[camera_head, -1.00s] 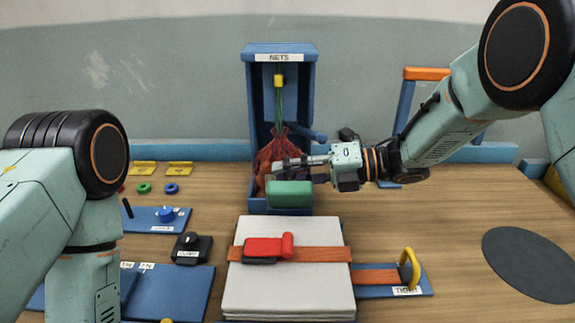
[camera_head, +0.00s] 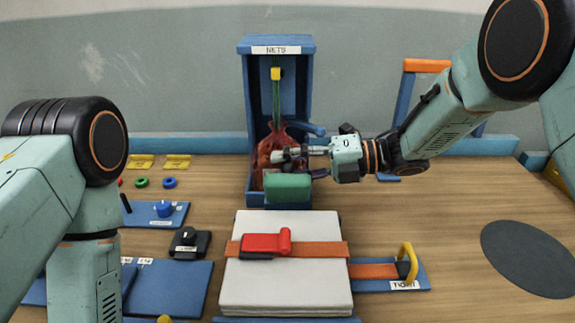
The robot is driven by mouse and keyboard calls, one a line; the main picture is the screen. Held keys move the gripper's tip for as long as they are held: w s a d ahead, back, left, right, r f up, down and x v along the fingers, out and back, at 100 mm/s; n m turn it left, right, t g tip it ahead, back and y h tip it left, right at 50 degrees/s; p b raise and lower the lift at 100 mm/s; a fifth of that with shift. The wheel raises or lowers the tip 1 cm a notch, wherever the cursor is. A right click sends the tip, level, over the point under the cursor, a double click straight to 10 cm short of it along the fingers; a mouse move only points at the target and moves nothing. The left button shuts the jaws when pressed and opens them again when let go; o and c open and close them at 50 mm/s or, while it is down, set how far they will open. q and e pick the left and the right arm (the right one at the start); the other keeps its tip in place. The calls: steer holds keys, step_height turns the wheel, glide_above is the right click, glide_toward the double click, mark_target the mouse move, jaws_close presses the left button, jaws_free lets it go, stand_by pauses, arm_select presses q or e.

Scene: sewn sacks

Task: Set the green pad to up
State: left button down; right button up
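The green pad (camera_head: 288,187) is a block at the front of the blue stand labelled NETS (camera_head: 277,45), low down, in front of a red net sack (camera_head: 268,148). The sack hangs inside the stand from green strands with a yellow tag (camera_head: 276,74). My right gripper (camera_head: 290,163) reaches in from the right, just above the pad, in front of the sack. Its fingers look apart; whether they touch the pad or sack I cannot tell. My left arm is at the left; its gripper is out of view.
A pale stack (camera_head: 285,290) with an orange strap and red buckle (camera_head: 266,244) lies in front of the stand. A yellow handle (camera_head: 407,260) stands to its right. Blue boards with a knob (camera_head: 164,209) lie left. The table at right is clear beside a dark disc (camera_head: 528,258).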

steer(key=shift+o, duration=0.6)
steer(key=shift+a, duration=0.2)
steer(key=shift+s, duration=0.1)
steer(key=shift+d, duration=0.1)
steer(key=d+r, duration=0.2)
steer(key=d, duration=0.9)
steer(key=shift+s+d, duration=0.25)
steer(key=shift+s, duration=0.1)
steer(key=shift+r, duration=0.15)
